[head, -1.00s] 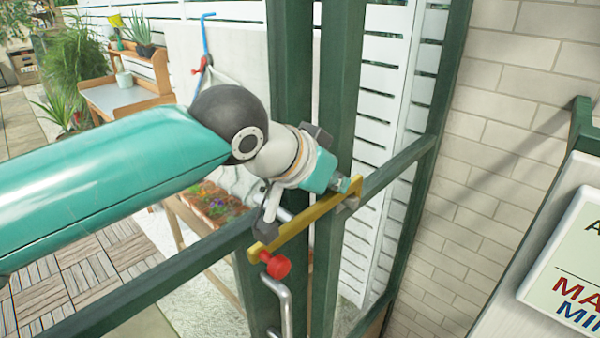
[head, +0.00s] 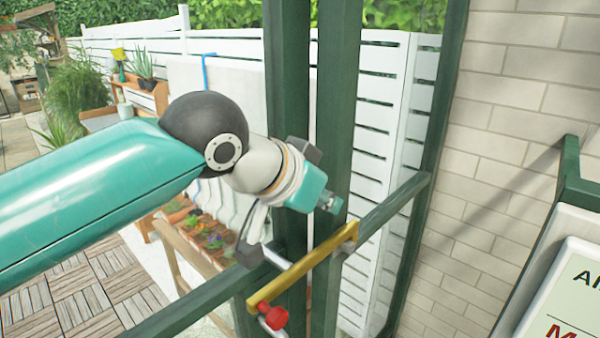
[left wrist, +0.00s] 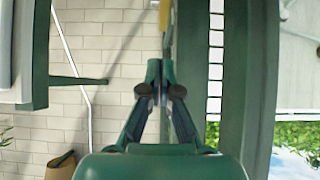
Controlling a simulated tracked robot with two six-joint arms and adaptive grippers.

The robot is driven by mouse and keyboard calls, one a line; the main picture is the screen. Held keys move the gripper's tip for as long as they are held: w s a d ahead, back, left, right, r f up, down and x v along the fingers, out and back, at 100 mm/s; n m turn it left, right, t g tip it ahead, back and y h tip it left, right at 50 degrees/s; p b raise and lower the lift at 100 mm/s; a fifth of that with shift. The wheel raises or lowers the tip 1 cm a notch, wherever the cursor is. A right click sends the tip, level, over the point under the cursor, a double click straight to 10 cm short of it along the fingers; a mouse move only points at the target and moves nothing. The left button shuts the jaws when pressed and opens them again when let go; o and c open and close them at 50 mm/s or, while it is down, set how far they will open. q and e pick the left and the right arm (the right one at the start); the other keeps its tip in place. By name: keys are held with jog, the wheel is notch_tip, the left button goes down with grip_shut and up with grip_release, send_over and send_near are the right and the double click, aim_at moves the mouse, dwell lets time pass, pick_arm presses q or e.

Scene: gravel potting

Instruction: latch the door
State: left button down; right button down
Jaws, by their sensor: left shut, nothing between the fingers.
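The yellow latch bar (head: 305,270) lies slantwise across two dark green posts, the left post (head: 287,110) and the right post (head: 337,110). A red knob (head: 277,317) is at its lower left end, and its upper right end sits by a grey bracket (head: 352,243). My left gripper (head: 331,204) is shut and empty, just above the bar's right end and apart from it in the picture. In the left wrist view its fingertips (left wrist: 160,88) are together, with part of the yellow bar (left wrist: 166,16) beyond them. My right gripper is not in view.
Green rails (head: 395,202) run off both posts. A brick wall (head: 510,130) and a sign (head: 570,300) stand on the right. A white slatted fence (head: 375,140) is behind. A planter with flowers (head: 205,240) is behind the left arm.

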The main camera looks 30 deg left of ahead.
pick_arm(q)
jog(key=v, duration=0.7)
jog(key=shift+r, duration=0.3)
